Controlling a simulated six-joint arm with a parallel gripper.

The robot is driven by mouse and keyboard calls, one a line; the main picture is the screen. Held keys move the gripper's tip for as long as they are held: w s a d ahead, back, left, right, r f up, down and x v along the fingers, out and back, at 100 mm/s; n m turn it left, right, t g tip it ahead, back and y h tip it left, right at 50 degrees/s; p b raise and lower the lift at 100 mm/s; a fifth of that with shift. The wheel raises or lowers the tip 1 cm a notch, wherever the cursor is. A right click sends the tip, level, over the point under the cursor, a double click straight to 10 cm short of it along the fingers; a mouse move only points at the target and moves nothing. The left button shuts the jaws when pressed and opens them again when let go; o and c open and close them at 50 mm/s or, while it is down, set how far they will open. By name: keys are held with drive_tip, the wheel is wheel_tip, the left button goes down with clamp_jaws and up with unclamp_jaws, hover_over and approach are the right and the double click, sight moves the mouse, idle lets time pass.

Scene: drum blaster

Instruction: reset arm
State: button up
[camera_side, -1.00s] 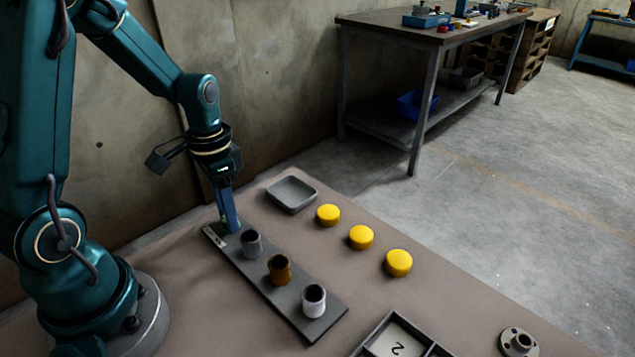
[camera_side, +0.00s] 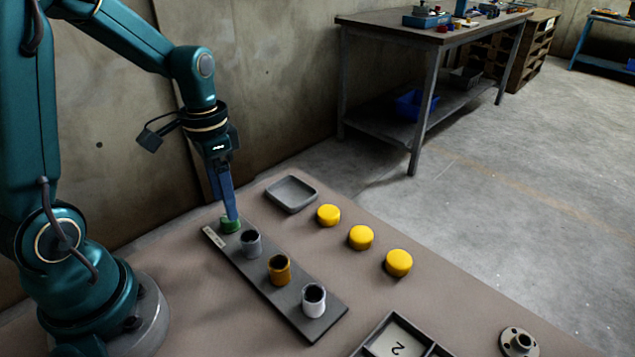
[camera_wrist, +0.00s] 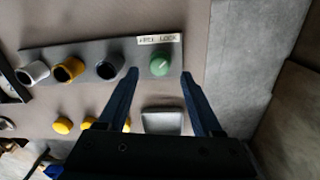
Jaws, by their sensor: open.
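My gripper (camera_side: 231,217) is above the far-left end of a dark strip plate, and it also shows in the wrist view (camera_wrist: 158,74), with its two fingers apart and nothing between them. A green round piece (camera_side: 230,225) sits at the labelled end of the plate, just below the fingertips in the side view. In the wrist view the green piece (camera_wrist: 160,64) lies beyond the fingertips, between their lines.
The dark plate (camera_side: 262,283) carries grey, orange-brown and white cups (camera_side: 314,300) in a row. A grey tray (camera_side: 291,194) and three yellow discs (camera_side: 361,237) lie behind. A divided box (camera_side: 370,342) and a flanged part (camera_side: 518,343) are at front right.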

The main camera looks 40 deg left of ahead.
drive_tip(key=shift+r, duration=0.8)
drive_tip(key=shift+w+d+r, duration=0.15)
drive_tip(key=shift+d+r, duration=0.05)
drive_tip(key=shift+r, duration=0.1)
drive_tip(key=s+d+r+n+t, duration=0.2)
drive_tip(key=s+d+r+t, duration=0.3)
drive_tip(key=s+d+r, duration=0.2)
drive_tip(key=shift+s+d+r+t, duration=0.15)
drive_tip(key=shift+d+r+t, duration=0.25)
drive_tip(key=shift+d, duration=0.45)
